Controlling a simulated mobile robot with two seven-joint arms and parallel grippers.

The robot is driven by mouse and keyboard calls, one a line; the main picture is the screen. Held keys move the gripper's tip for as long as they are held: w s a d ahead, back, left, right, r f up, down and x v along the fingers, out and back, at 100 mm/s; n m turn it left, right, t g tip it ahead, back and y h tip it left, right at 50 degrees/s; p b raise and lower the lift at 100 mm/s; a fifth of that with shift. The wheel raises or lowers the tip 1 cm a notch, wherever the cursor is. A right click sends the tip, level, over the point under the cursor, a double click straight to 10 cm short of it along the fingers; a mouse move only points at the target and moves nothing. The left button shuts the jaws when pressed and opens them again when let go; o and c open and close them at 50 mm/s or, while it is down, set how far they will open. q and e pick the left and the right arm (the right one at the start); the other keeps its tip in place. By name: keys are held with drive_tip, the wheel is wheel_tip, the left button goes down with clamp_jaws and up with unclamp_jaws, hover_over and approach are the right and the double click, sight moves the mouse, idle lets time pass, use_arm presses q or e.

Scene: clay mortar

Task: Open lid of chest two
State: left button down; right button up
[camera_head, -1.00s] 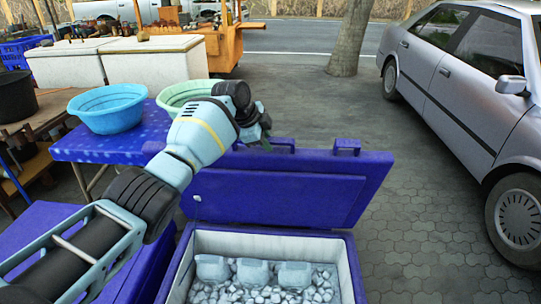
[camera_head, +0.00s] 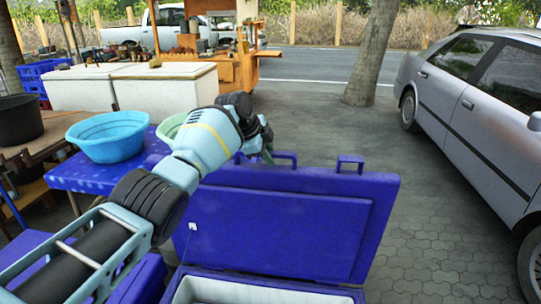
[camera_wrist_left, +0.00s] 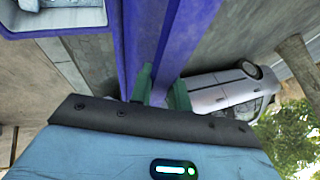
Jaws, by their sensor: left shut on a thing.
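The blue chest (camera_head: 265,289) stands at the bottom of the head view, its white inner rim partly showing. Its blue lid (camera_head: 300,222) is raised and stands upright at the back, with two handles on its top edge. My left gripper (camera_head: 268,150) is at the lid's upper edge near the left handle. In the left wrist view its green fingers (camera_wrist_left: 160,88) are shut on the lid's blue edge (camera_wrist_left: 160,40). The exact grip point is hidden behind my wrist in the head view. My right gripper is not in view.
A blue table (camera_head: 85,175) with a blue basin (camera_head: 108,136) and a partly hidden green basin stands left. White chests (camera_head: 165,88) and an orange cart are behind. A silver car (camera_head: 480,110) is parked right. Paving behind the lid is clear.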

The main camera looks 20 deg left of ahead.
use_arm(q)
drive_tip(key=shift+f, duration=0.1)
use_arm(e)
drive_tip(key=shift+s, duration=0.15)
use_arm(q)
drive_tip(key=c, duration=1.3)
unclamp_jaws()
drive_tip(key=p+v, duration=0.1)
drive_tip(key=v, duration=0.5)
drive_tip(key=shift+r, duration=0.25)
drive_tip(key=shift+s+a+r+p, duration=0.2)
drive_tip(key=shift+s+r+p, duration=0.1)
drive_tip(key=shift+s+r, duration=0.2)
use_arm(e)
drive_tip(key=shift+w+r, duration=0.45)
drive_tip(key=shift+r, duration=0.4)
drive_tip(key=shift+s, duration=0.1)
